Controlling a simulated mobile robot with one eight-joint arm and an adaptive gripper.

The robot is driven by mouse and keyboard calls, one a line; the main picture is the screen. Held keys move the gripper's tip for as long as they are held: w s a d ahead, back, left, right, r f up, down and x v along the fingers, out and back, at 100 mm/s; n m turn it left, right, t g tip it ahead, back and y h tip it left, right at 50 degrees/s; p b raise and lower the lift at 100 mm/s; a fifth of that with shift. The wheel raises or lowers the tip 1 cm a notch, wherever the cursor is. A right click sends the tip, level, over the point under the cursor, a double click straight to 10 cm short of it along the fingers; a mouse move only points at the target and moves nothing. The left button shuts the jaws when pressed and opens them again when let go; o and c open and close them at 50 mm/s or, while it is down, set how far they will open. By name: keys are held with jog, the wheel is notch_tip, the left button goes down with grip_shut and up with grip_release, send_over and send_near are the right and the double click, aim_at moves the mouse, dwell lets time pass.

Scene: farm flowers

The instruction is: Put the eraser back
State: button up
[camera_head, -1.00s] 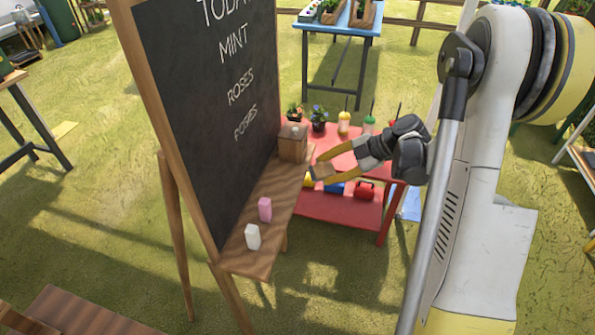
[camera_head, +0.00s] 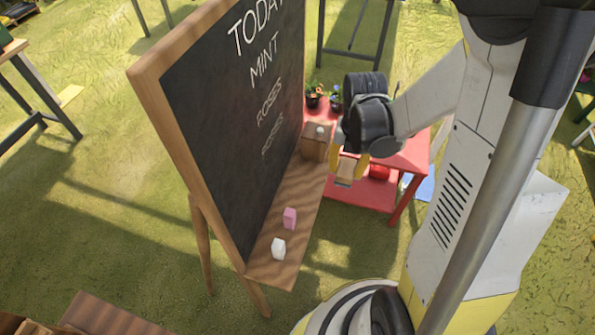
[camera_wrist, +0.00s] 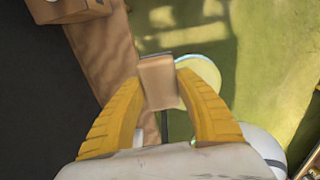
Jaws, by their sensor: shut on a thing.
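The eraser looks like a small tan block (camera_head: 344,183). My gripper (camera_head: 348,172) is shut on it, with a yellow finger on each side. The eraser also shows between the fingertips in the wrist view (camera_wrist: 158,82). It is held just right of the wooden ledge (camera_head: 296,240) of the chalkboard (camera_head: 235,120), near the ledge's far end. In the wrist view it lies close to the ledge's edge; whether it touches is not clear. The chalkboard's lettering is partly faint, with the lower words smudged.
A red table (camera_head: 409,158) with potted flowers stands behind. Grass lies open to the left of the easel.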

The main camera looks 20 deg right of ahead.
jog(key=b, duration=0.4)
send_over(303, 188)
notch_tip(303, 188, down, 7)
notch_tip(303, 188, down, 4)
jog(key=shift+f+b, duration=0.1)
jog(key=shift+b, duration=0.65)
jog(key=shift+r, duration=0.2)
jog(key=o, duration=0.7)
jog(key=shift+f, duration=0.2)
jog(key=o, duration=0.4)
jog(key=shift+c, duration=0.2)
jog(key=shift+r, duration=0.1)
